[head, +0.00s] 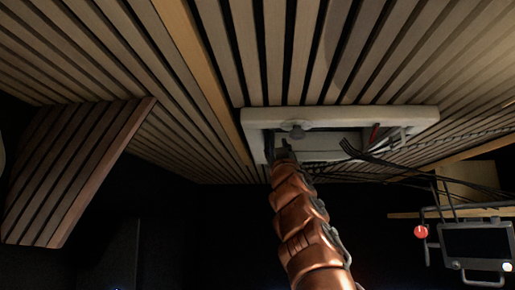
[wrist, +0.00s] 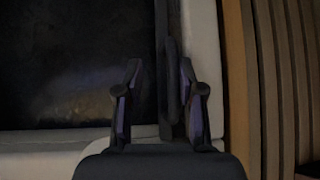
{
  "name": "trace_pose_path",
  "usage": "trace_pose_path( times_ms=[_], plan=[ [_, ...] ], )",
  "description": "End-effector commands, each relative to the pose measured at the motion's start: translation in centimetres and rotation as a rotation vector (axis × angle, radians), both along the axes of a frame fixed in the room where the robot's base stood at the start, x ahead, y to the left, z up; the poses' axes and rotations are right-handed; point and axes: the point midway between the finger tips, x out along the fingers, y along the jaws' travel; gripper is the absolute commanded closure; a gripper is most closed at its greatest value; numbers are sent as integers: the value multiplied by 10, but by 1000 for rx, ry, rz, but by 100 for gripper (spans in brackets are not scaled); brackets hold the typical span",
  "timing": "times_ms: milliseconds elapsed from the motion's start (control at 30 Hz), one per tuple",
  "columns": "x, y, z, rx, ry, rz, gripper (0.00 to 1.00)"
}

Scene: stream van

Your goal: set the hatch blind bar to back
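The hatch has a pale frame (head: 400,114) set in the slatted ceiling, with a dark opening (wrist: 75,65) filling the left of the wrist view. A thin dark bar (wrist: 172,75), which looks like the blind bar, runs along the opening's right edge in the wrist view, beside the frame's pale side (wrist: 202,45). My gripper (wrist: 160,75) is open, with the bar between its fingers, closer to the right one; I cannot tell whether they touch. In the head view my gripper (head: 283,149) is at the hatch's left end, where my arm partly hides the frame.
A slatted panel (head: 75,165) juts down at left. A monitor (head: 475,240) with a red ball (head: 421,231) stands at lower right.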

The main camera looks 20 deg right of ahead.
Motion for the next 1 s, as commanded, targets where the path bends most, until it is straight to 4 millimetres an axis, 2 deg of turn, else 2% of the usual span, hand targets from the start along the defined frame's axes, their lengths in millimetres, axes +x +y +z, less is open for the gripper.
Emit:
trace_pose_path(
  times_ms=[33,200,833,900,1000],
  plan=[
    [-8,-15,2,-3,-2,-15,63],
    [-18,-44,1,-3,2,-24,63],
    [-64,-139,0,0,1,-22,63],
    [-70,-136,-14,1,1,-18,63],
    [-80,-132,-22,0,-1,-19,63]
  ],
)
